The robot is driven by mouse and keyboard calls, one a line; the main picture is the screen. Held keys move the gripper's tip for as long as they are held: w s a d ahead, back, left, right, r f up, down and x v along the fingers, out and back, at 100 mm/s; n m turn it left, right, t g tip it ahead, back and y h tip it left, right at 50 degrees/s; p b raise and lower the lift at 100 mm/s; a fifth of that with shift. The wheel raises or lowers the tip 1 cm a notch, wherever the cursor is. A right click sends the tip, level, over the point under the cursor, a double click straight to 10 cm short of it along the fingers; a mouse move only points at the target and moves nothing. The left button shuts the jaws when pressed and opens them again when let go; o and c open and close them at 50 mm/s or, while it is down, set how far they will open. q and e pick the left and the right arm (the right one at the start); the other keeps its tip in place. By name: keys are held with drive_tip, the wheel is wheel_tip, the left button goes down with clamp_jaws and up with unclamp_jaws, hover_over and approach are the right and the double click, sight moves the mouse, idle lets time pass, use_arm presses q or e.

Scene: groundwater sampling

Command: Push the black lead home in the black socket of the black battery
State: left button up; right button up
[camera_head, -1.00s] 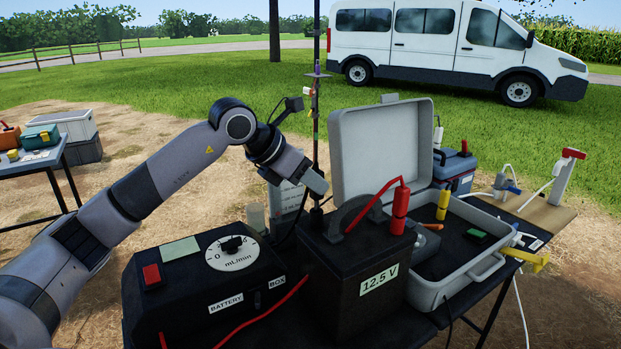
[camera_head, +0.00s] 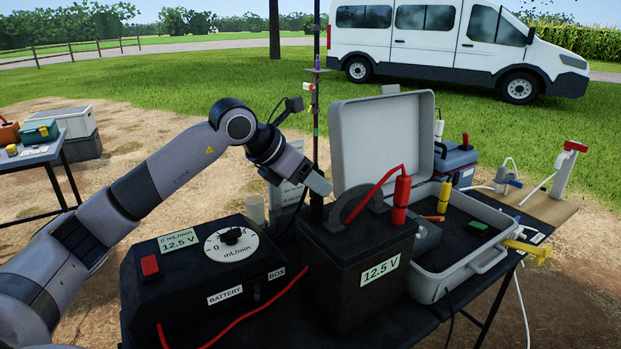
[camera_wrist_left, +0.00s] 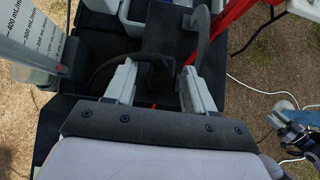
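The black battery (camera_head: 355,265) stands on the table with a 12.5 V label on its front. The black lead's plug (camera_head: 316,208) is upright at the left of its top, under my left gripper (camera_head: 322,187). In the left wrist view the black plug (camera_wrist_left: 158,72) lies between the two fingers, with gaps on both sides. The left gripper (camera_wrist_left: 157,84) is open there. The black socket is hidden under the plug, so its depth is hard to see. My right gripper is not in view.
A red plug (camera_head: 402,198) stands on the battery's right side. The battery's handle (camera_head: 362,200) arches close to my left gripper. The battery box (camera_head: 200,275) with its dial and a lit display is at left; an open grey case (camera_head: 470,265) is at right.

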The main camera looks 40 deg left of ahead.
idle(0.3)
use_arm(q)
drive_tip(key=v, duration=0.7)
drive_tip(key=shift+b, duration=0.35)
